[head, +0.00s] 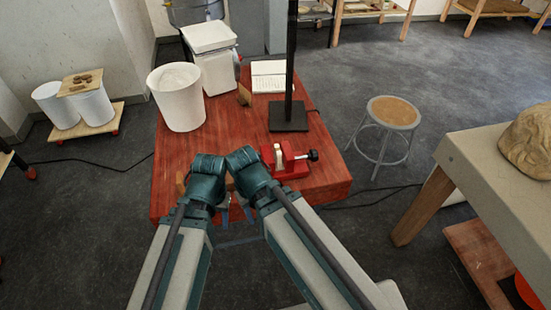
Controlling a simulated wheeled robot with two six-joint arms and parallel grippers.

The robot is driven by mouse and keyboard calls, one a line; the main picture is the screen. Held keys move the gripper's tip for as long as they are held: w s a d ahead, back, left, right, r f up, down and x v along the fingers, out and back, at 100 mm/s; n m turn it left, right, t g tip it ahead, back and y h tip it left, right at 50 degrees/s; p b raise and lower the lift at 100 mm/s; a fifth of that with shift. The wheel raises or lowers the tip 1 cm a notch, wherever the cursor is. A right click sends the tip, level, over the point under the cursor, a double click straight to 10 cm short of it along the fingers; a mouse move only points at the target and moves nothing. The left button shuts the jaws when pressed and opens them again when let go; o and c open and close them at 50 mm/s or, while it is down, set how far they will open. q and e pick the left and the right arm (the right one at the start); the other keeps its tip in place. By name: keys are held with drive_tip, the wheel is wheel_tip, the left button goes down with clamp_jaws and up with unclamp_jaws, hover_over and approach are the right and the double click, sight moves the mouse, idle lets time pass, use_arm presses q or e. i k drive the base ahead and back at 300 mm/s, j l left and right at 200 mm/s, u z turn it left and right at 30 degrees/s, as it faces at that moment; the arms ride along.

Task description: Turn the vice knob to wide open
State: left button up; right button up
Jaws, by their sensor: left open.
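The red vice (291,167) sits on the red-brown table near its right front part. Its dark knob (313,155) sticks out on the right side of the vice. A pale upright piece (278,156) shows at the left of the vice. My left gripper (222,216) is small and partly hidden below its wrist at the table's front edge, open and apart from the vice. My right gripper (249,213) is mostly hidden by its own arm, so its fingers are unclear. The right wrist is close to the left side of the vice. Neither gripper touches the knob.
A black post on a square base (289,117) stands behind the vice. A white bucket (179,99), a lidded white bin (217,72) and an open book (269,83) are farther back. A stool (393,110) stands right of the table (327,184). Space right of the knob is clear.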

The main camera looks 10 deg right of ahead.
sight(312, 154)
drive_tip(key=l+u, duration=0.15)
drive_tip(key=l, duration=0.65)
drive_tip(key=l+u, duration=0.2)
drive_tip(key=l, duration=0.55)
drive_tip(key=k+l+u, duration=0.15)
drive_tip(key=l, duration=0.6)
drive_tip(key=k+j+z, duration=0.2)
drive_tip(key=k+z, duration=0.75)
drive_tip(key=k, duration=0.15)
